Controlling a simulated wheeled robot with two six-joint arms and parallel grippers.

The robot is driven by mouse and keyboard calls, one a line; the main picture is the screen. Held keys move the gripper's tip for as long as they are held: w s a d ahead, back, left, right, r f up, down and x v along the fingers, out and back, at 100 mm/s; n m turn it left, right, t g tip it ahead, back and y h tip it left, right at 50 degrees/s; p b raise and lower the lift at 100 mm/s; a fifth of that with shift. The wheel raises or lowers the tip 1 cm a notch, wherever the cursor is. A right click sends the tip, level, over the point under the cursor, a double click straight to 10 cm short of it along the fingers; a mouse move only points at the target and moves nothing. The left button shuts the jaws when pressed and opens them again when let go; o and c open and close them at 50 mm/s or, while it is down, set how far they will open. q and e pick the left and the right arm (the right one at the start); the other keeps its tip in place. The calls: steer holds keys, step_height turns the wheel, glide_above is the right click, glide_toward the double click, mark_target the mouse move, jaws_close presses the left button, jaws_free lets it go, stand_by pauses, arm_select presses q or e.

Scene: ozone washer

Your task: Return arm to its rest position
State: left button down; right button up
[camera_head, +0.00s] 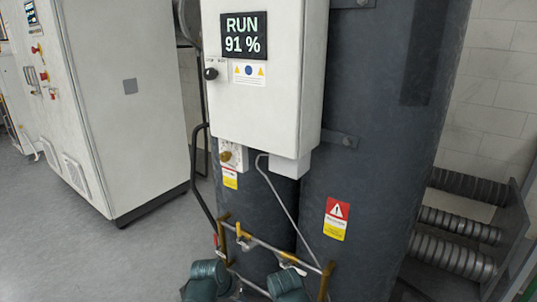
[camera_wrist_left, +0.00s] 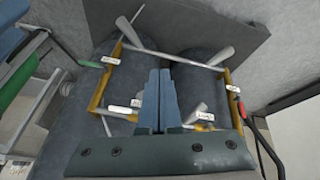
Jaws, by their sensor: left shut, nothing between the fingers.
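My left gripper (camera_wrist_left: 159,72) shows in the left wrist view. Its two blue-grey fingers are together, with nothing between them. They point toward a frame of pale pipes and brass uprights (camera_wrist_left: 103,75) in front of dark rounded tanks. The gripper overlaps this pipework in the picture; I cannot tell the exact gap. The same pipe frame (camera_head: 262,244) is low in the middle of the head view. I cannot make out either gripper in the head view. My right gripper is not in view.
A white control box (camera_head: 262,115) reading RUN 91 % hangs on dark tanks (camera_head: 375,150). Ribbed hoses (camera_head: 455,217) lie at the right. A pale cabinet (camera_head: 135,160) stands left. The grey floor (camera_head: 60,245) is open in front of it. A red lever (camera_wrist_left: 235,95) is beside the pipework.

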arm_select(q)
steer(key=s+a+f+n+g+y, duration=0.25)
steer(key=s+a, duration=0.25)
steer(key=a, duration=0.4)
steer(key=s+d+r+m+p, duration=0.1)
steer(key=s+d+r+p, duration=0.1)
steer(key=r+p, duration=0.4)
steer(key=s+d+r+m+g+y+p, duration=0.1)
steer(key=s+d+r+p, duration=0.1)
steer(key=d+r+p, duration=0.3)
steer(key=s+d+r+m+p, duration=0.1)
steer(key=d+r+p, duration=0.3)
steer(key=r+p, duration=0.5)
steer(key=shift+s+r+g+y, duration=0.35)
steer(key=shift+s, duration=0.25)
